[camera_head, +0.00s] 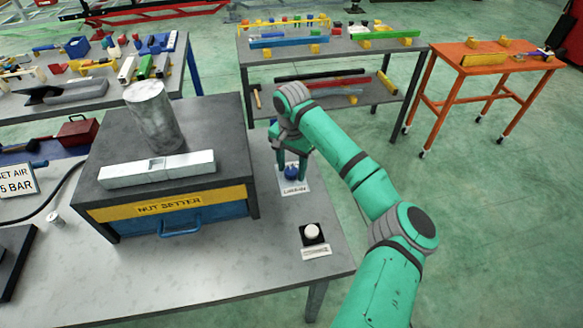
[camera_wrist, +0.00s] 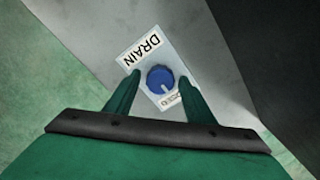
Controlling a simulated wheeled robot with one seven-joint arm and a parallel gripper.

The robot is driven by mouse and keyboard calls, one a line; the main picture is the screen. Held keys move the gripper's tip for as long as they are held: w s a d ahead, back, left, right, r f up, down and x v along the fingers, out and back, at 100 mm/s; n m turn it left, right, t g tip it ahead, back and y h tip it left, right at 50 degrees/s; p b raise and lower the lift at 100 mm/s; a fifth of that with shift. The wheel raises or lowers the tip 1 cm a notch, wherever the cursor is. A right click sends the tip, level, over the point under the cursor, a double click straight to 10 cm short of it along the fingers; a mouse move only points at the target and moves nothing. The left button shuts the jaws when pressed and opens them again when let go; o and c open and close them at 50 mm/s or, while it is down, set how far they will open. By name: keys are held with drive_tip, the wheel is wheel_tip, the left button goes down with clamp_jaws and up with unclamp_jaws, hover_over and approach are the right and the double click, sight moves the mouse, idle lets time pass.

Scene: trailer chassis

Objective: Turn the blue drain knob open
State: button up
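The blue drain knob (camera_head: 291,172) sits on a white label plate (camera_head: 296,188) on the grey bench top, right of the nut setter box. In the wrist view the round blue knob (camera_wrist: 160,79) has a pale pointer mark toward its lower edge. The plate (camera_wrist: 143,56) reads DRAIN above it; smaller lettering below is partly covered. My gripper (camera_head: 292,165) is over the knob, pointing down. In the wrist view my gripper (camera_wrist: 160,84) has its fingers apart, one on each side of the knob. Gaps show between fingers and knob; I cannot tell the height difference.
The nut setter box (camera_head: 165,203) with a blue drawer stands left of my gripper, carrying a metal cylinder (camera_head: 154,116) and a pale bar (camera_head: 157,169). A white button (camera_head: 312,231) on a black base is nearer the bench front. Open floor lies right of the bench.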

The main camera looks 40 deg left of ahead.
drive_tip(key=c, duration=0.8)
